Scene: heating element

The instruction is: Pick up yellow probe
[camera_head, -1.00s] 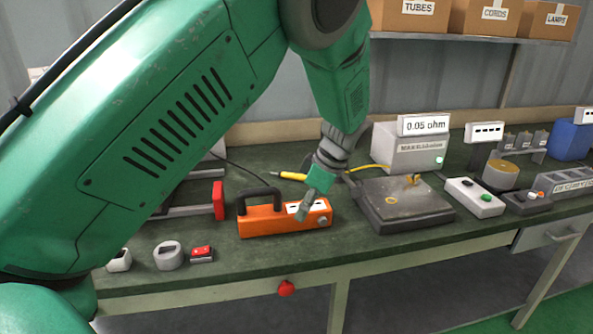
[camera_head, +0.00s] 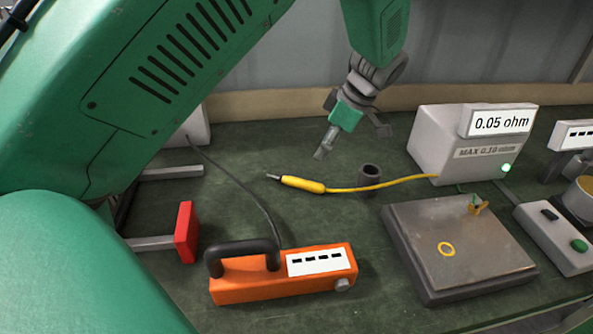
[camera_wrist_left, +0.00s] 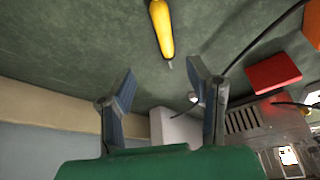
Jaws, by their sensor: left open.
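The yellow probe (camera_head: 303,185) lies on the green bench top, its metal tip pointing left and its yellow cable running right to the white meter box. In the left wrist view the probe (camera_wrist_left: 161,28) shows at the top centre, beyond the fingers, its tip toward them. My left gripper (camera_head: 350,142) hangs above the back of the bench, up and right of the probe and apart from it. In the left wrist view its two fingers (camera_wrist_left: 163,95) are spread with nothing between them. My right gripper is not in view.
The meter box (camera_head: 466,145) reads 0.05 ohm. A dark cylindrical holder (camera_head: 369,178) stands by the cable. An orange device (camera_head: 262,288) with a black handle stands in front. A grey plate (camera_head: 470,262) lies at right. A red block (camera_head: 186,232) is at left.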

